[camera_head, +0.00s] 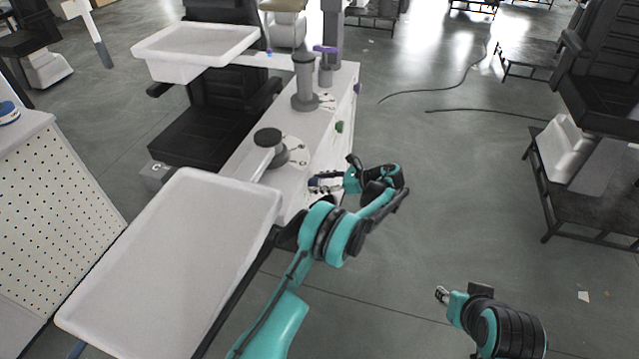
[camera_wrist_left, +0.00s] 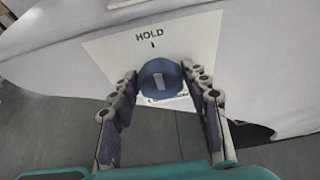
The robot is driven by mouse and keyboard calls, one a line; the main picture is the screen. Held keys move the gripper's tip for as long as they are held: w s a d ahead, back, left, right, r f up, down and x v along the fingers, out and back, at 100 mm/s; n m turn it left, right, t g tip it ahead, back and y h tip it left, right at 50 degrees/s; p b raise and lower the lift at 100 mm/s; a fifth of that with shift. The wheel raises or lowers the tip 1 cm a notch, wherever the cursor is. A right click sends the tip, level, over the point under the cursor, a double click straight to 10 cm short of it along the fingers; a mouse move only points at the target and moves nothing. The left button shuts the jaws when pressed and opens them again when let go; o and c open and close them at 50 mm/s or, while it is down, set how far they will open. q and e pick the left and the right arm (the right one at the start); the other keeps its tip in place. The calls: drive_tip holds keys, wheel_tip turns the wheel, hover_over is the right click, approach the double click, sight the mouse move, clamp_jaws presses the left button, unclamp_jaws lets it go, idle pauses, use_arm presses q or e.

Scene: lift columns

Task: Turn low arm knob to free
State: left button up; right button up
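A round blue knob (camera_wrist_left: 163,78) with a raised bar sits on a white label plate (camera_wrist_left: 105,52) in the left wrist view. The plate reads "HOLD" above the knob; text below it is partly hidden. My left gripper (camera_wrist_left: 160,85) is open, its fingertips on either side of the knob; I cannot tell whether they touch it. In the head view my left gripper (camera_head: 328,184) is at the right side of the white column unit (camera_head: 240,153), low down near the blue knob (camera_head: 314,183). My right gripper (camera_head: 442,295) is at the lower right, away from the unit; its fingers are too small to judge.
A green knob (camera_head: 339,127) and a purple knob (camera_head: 357,89) are farther along the same side. White trays on arms stand at the near left (camera_head: 170,275) and farther back (camera_head: 195,42). A black chair (camera_head: 205,135) is behind.

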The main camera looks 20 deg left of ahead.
use_arm(q)
drive_tip(key=shift+c, duration=1.1)
drive_tip(key=n+t, duration=0.2)
drive_tip(key=n, duration=0.1)
drive_tip(key=shift+s, duration=0.25)
drive_tip(key=n+t, duration=0.2)
drive_tip(key=n, duration=0.1)
drive_tip(key=shift+s+f, duration=0.2)
drive_tip(key=shift+s+f+n+t+y, duration=0.15)
drive_tip(key=shift+n+t+y, duration=0.35)
drive_tip(key=shift+n, duration=0.75)
drive_tip(key=shift+w+f+n+t+y, duration=0.1)
drive_tip(key=shift+n+t+y, duration=0.4)
drive_tip(key=shift+n, duration=0.7)
drive_tip(key=shift+s+f+n+t+y, duration=0.15)
drive_tip(key=shift+n+t+y, duration=0.3)
drive_tip(key=shift+n, duration=0.8)
